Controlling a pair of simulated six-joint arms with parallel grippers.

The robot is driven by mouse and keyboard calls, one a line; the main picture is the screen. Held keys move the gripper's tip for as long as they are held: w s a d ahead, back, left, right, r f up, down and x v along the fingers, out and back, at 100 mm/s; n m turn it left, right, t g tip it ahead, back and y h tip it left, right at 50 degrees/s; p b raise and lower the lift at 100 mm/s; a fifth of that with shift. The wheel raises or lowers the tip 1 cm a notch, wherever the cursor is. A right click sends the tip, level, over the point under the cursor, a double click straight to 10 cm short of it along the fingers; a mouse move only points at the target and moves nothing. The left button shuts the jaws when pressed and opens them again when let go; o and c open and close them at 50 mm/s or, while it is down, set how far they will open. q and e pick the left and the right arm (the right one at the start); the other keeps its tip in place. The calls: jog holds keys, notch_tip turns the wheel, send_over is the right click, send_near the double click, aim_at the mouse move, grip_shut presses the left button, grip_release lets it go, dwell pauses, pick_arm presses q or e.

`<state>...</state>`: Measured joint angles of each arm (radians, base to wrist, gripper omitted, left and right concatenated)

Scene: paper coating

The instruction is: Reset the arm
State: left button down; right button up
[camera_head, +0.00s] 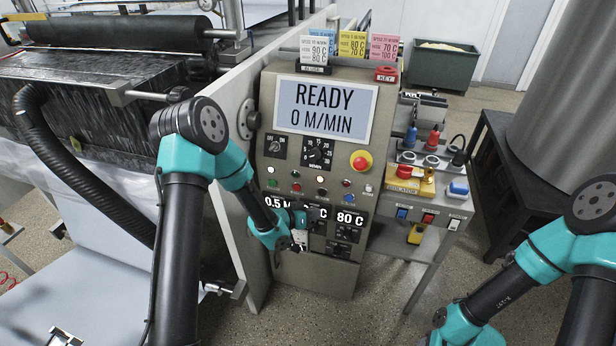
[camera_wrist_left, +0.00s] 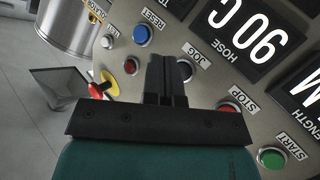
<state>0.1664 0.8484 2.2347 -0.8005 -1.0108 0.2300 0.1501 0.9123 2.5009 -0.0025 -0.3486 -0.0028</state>
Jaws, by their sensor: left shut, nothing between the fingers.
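The grey control panel (camera_head: 282,90) stands in the middle of the head view. Its screen (camera_head: 325,110) reads READY, 0 M/MIN. My left gripper (camera_head: 301,217) is in front of the panel's lower displays and partly covers them. In the left wrist view my left gripper (camera_wrist_left: 167,78) is shut and empty, with its fingers over the panel near the JOG button (camera_wrist_left: 184,69). The blue RESET button (camera_wrist_left: 142,34), red STOP button (camera_wrist_left: 229,108) and green START button (camera_wrist_left: 272,157) lie around it. Contact with the panel cannot be told. My right arm shows at right; its gripper is out of view.
A red-and-yellow emergency stop (camera_head: 361,161) sits on the panel's right side. The roller machine (camera_head: 110,35) is at left. A green bin (camera_head: 443,66) and a large metal drum (camera_head: 570,110) stand behind.

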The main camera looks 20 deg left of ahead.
pick_arm(q)
jog(key=s+a+f+n+g+y, duration=0.1)
jog(key=s+f+g+y, duration=0.1)
jog(key=s, duration=0.7)
jog(key=s+a+f+n+g+y, duration=0.1)
jog(key=s+f+n+g+y, duration=0.1)
jog(key=s+f+g, duration=0.2)
jog(key=s+a+f+n+g+y, duration=0.1)
jog(key=s+f+g, duration=0.3)
jog(key=s, duration=1)
notch_tip(320, 180, down, 4)
jog(key=shift+a+r+n+y, duration=0.15)
jog(key=shift+a+n+y, duration=0.15)
jog(key=shift+y, duration=0.1)
